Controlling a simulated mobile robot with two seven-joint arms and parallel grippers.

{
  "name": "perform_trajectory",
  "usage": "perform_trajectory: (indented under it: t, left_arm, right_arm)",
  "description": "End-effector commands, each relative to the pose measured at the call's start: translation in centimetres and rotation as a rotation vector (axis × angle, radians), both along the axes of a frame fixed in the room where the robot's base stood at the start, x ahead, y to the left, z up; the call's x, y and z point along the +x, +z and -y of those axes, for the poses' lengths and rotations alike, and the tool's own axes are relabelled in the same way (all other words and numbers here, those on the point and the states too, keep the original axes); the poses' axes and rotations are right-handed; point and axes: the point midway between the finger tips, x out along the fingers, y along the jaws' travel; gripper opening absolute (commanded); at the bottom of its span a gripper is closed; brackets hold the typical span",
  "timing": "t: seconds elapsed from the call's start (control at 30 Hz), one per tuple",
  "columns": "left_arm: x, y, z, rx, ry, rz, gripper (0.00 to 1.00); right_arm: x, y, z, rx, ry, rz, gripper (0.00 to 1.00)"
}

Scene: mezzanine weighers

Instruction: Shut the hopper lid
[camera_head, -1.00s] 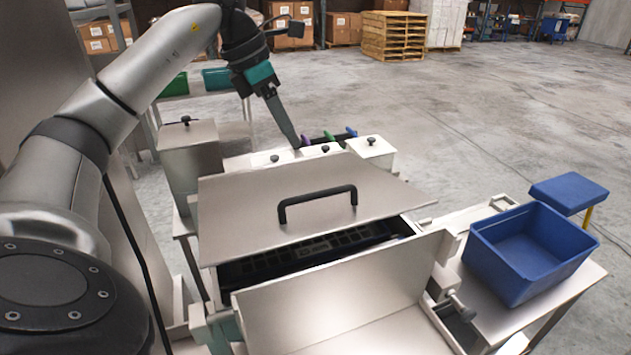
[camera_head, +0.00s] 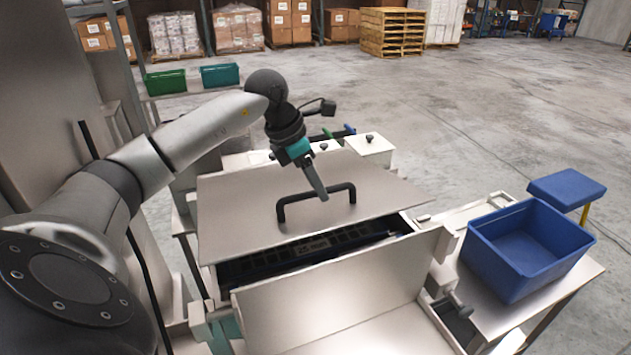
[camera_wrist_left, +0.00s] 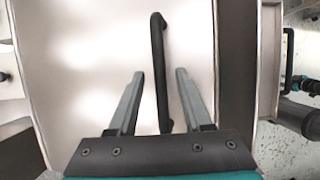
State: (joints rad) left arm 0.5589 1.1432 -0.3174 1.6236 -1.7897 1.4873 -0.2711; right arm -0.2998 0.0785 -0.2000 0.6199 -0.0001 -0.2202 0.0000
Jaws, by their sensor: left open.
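The hopper lid (camera_head: 235,215) is a flat light metal plate with a black bar handle (camera_head: 344,187). A dark gap (camera_head: 300,250) shows under its front edge, so the lid stands partly open. My left gripper (camera_head: 323,198) points down at the handle, its fingertips close to the bar. In the left wrist view the gripper (camera_wrist_left: 160,72) is open, its two fingers apart with the handle (camera_wrist_left: 160,60) running between them. Neither finger appears to touch the bar. My right gripper is not in view.
A pale metal tray (camera_head: 340,310) sits in front of the hopper. An open blue bin (camera_head: 520,280) stands on a side table at right. Small knobbed covers (camera_head: 368,150) stand behind the lid. Open concrete floor lies to the back right.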

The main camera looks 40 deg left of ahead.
Motion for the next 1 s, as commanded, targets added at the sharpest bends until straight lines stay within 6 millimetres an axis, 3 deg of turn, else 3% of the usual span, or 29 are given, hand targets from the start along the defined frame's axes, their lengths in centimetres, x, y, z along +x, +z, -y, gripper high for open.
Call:
perform_trajectory:
  t: [0.13,0.57,1.0]
  left_arm:
    - [-0.01,-0.01,0.0,0.0,0.0,0.0,0.5]
    - [0.0,0.04,0.0,0.0,0.0,0.0,0.01]
    - [0.0,0.07,-0.01,0.0,0.0,0.001,0.0]
  right_arm:
    - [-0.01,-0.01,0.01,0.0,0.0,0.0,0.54]
    - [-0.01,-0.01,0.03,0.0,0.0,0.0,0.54]
    - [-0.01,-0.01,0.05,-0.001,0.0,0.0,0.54]
